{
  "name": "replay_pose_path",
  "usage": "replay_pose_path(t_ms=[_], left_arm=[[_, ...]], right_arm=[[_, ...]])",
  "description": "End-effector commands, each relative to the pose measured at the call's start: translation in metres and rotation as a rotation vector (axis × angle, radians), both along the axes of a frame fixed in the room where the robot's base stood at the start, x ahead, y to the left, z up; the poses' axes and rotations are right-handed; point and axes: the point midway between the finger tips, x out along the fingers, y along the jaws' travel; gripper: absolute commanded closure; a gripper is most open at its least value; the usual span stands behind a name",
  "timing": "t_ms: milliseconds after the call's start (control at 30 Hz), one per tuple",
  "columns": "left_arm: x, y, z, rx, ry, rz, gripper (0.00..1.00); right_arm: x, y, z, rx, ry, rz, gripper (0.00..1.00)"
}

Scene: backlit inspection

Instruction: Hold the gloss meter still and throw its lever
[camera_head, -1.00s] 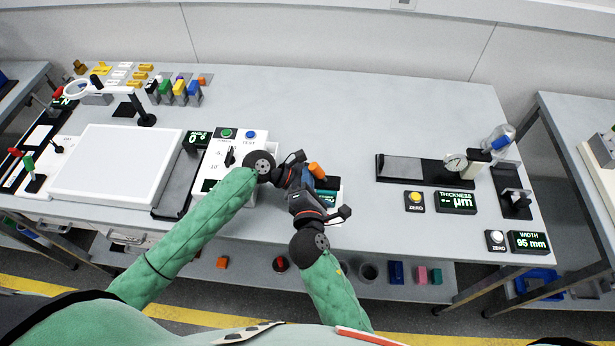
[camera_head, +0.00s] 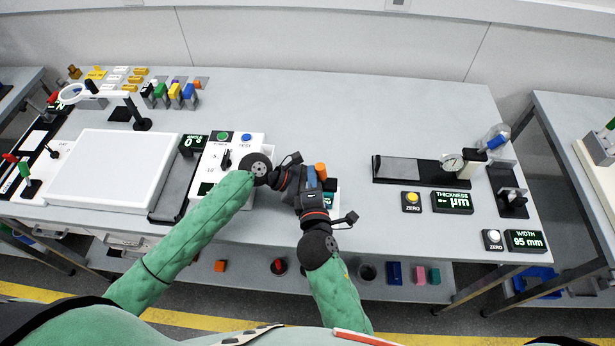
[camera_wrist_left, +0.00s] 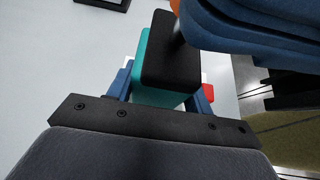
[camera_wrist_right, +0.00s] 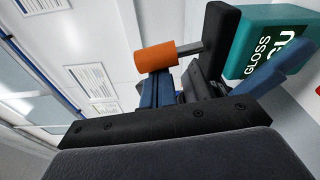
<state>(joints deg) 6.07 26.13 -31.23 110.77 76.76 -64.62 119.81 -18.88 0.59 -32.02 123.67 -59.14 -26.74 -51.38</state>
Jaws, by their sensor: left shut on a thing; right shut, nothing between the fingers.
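The gloss meter is a teal block with a black part on it; it shows in the left wrist view (camera_wrist_left: 157,98) and, labelled GLOSS, in the right wrist view (camera_wrist_right: 262,45). In the head view it is mostly hidden behind my grippers. Its lever has an orange knob (camera_head: 321,170), also in the right wrist view (camera_wrist_right: 155,57). My left gripper (camera_wrist_left: 160,92) is shut on the gloss meter, a finger on each side. My right gripper (camera_wrist_right: 165,88) is shut and empty, close beside the lever; whether it touches is unclear.
A white box with a green and a blue button (camera_head: 246,137) stands left of the meter. A white panel (camera_head: 113,168) lies farther left. A thickness gauge (camera_head: 425,171) and a width display (camera_head: 525,241) are at the right. The table behind the meter is clear.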

Motion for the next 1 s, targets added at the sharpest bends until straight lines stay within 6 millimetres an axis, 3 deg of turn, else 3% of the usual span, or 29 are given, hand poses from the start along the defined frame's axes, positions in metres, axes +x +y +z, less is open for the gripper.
replay_pose_path(t_ms=[267, 500, 1000], left_arm=[[0.000, 0.000, 0.000, 0.000, 0.000, 0.000, 0.62], [0.000, 0.000, 0.000, 0.000, 0.000, 0.000, 0.62], [0.000, 0.000, 0.000, 0.000, 0.000, 0.000, 0.62]], right_arm=[[0.000, -0.017, 0.006, 0.031, -0.001, 0.000, 1.00], [0.000, -0.030, 0.008, 0.162, 0.000, -0.001, 1.00], [0.000, -0.044, 0.007, 0.164, 0.000, 0.000, 1.00]])
